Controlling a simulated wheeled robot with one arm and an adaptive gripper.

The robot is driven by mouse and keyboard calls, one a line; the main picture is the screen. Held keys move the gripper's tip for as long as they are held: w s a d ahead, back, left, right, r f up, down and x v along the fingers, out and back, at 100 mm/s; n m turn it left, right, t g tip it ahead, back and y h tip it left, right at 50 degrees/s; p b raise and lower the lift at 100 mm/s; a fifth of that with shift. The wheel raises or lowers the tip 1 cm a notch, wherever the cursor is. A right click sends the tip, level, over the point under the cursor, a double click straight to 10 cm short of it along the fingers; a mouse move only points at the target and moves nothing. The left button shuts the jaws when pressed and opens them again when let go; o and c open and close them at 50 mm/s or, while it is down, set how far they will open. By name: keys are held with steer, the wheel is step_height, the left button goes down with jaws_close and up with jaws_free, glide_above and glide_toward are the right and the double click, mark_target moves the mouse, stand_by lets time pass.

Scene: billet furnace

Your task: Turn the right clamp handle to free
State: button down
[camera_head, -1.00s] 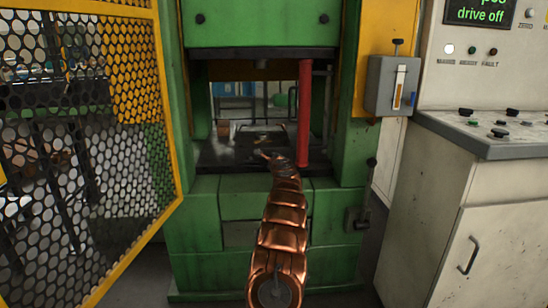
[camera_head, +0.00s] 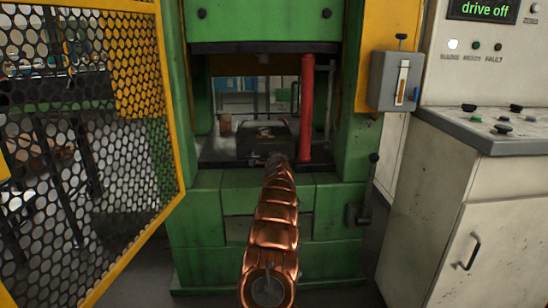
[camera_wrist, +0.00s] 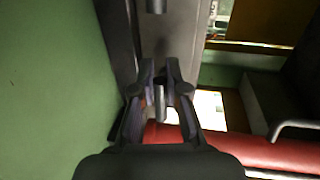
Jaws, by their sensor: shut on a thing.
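In the wrist view my gripper (camera_wrist: 161,82) has its two dark fingers closed in on a short grey rod (camera_wrist: 161,101), which looks like the clamp handle. The rod sits between the fingertips, in front of a grey metal plate (camera_wrist: 180,35). How far it is turned is hard to tell. In the head view my copper arm reaches into the green press opening and hides the fingers and the handle. A dark block (camera_head: 262,139) stands on the press bed (camera_head: 222,154), just beyond the end of my arm.
A red post (camera_head: 306,110) stands at the right of the opening, close to my gripper in the wrist view (camera_wrist: 250,152). Green press frame walls flank the opening. A yellow mesh guard (camera_head: 130,120) stands at left. A control cabinet (camera_head: 470,190) with a "drive off" display stands at right.

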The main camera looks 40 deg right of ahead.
stand_by(0.3)
steer(key=c, duration=1.2)
jaws_free()
steer(key=shift+s+a+r, duration=0.1)
steer(key=shift+a, duration=0.1)
